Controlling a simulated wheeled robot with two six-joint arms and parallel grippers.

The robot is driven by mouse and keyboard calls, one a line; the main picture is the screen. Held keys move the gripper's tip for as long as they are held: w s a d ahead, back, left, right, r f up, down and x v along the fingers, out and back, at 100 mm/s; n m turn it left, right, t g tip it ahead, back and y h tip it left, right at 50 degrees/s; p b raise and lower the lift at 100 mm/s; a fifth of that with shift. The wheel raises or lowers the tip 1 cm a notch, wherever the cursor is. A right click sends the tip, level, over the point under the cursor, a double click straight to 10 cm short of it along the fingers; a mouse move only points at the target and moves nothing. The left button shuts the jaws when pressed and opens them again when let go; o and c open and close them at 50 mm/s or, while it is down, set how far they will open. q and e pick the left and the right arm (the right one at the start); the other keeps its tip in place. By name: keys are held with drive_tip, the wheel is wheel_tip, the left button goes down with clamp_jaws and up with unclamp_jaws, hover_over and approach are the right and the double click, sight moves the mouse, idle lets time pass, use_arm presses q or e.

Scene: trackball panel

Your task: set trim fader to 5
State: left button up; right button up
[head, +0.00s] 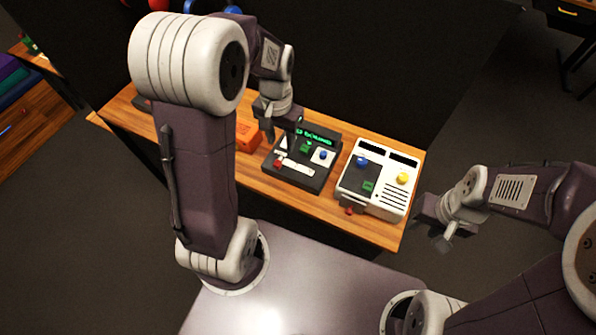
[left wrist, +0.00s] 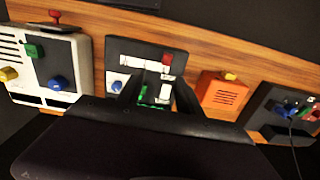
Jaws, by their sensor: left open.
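The dark console (head: 322,186) with a green lit display stands mid-bench. It has a white slotted strip (head: 296,170) with a red knob (head: 278,162) at its left end, which looks like the fader; its labels are too small to read. The left wrist view shows the console upside down, with the red knob (left wrist: 167,60) at the strip's right end. My left gripper (head: 283,138) is open and empty, above the console's left back part, apart from the red knob. Its fingers (left wrist: 157,95) partly cover the green display. My right gripper (head: 436,230) hangs off the bench's right end, away from the console.
A white panel (head: 377,178) with blue, green, yellow and red controls stands to the right. An orange box (head: 247,135) stands to the left. A dark wall (head: 370,80) runs behind.

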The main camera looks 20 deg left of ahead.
sight(277, 163)
use_arm(q)
drive_tip(key=shift+s+a+f, duration=0.2)
drive_tip(key=shift+a+f, duration=0.6)
drive_tip(key=shift+f, duration=0.1)
drive_tip(key=shift+a, duration=0.4)
drive_tip(key=shift+s+f, duration=0.1)
drive_tip(key=shift+f, duration=0.15)
drive_tip(key=f, duration=0.1)
drive_tip(key=d+f+b, duration=0.1)
drive_tip(key=f, duration=0.6)
drive_tip(key=shift+a+f+b, duration=0.1)
drive_tip(key=shift+a+b, duration=0.2)
drive_tip(key=shift+d+f, duration=0.1)
drive_tip(key=shift+d, duration=0.05)
clamp_jaws()
use_arm(e)
drive_tip(key=shift+s+a+f, duration=0.1)
drive_tip(key=shift+a+f, duration=0.2)
drive_tip(key=shift+f, duration=0.2)
drive_tip(key=shift+a+f, duration=0.3)
drive_tip(key=shift+f, duration=0.2)
